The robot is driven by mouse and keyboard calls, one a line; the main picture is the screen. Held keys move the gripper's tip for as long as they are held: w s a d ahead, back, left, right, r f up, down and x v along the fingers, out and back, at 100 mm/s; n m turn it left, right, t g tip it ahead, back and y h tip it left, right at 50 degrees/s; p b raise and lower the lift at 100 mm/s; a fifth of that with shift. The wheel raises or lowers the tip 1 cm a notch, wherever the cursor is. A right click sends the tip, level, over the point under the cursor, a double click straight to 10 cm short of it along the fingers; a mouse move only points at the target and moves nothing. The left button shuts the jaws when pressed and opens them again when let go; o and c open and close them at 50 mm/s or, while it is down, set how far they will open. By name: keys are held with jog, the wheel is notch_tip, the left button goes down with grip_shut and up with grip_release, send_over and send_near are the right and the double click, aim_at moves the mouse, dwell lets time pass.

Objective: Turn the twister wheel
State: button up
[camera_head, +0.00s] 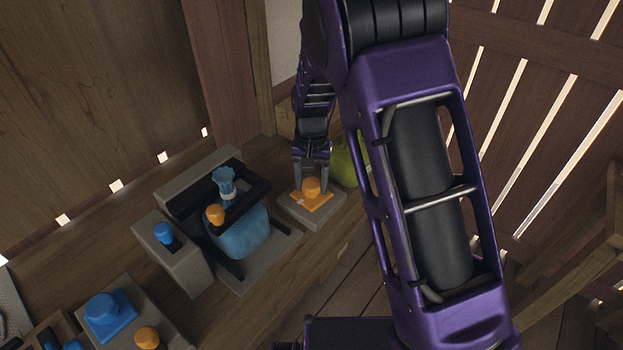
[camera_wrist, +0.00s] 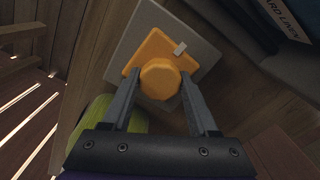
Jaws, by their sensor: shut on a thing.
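The twister wheel appears to be the orange knob (camera_head: 311,186) on an orange square plate, set on a grey block (camera_head: 318,217). In the wrist view the knob (camera_wrist: 160,79) looks many-sided, with a small pale tab (camera_wrist: 180,48) on the plate behind it. My gripper (camera_head: 311,181) reaches down over it from above. In the wrist view my gripper (camera_wrist: 161,88) has one finger on each side of the knob and is shut on it. The finger contact is partly hidden in the head view.
Left of the block stands a black frame (camera_head: 262,190) with a blue rounded body (camera_head: 240,232), a blue knob and an orange knob. More blue and orange knobs on grey blocks are further left. A yellow-green object (camera_head: 347,163) is close behind my gripper. Wooden walls enclose the bench.

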aim_at(312, 183)
jog(key=m+p, duration=0.1)
jog(key=m, duration=0.4)
jog(key=shift+r+p, duration=0.1)
jog(key=shift+p, duration=0.25)
jog(key=shift+m, duration=0.3)
jog(key=o, duration=1.4)
jog(key=shift+c, duration=0.2)
notch_tip(312, 183, up, 17)
jog(key=p, duration=0.1)
jog(key=shift+r+p, duration=0.15)
jog(key=shift+p, duration=0.15)
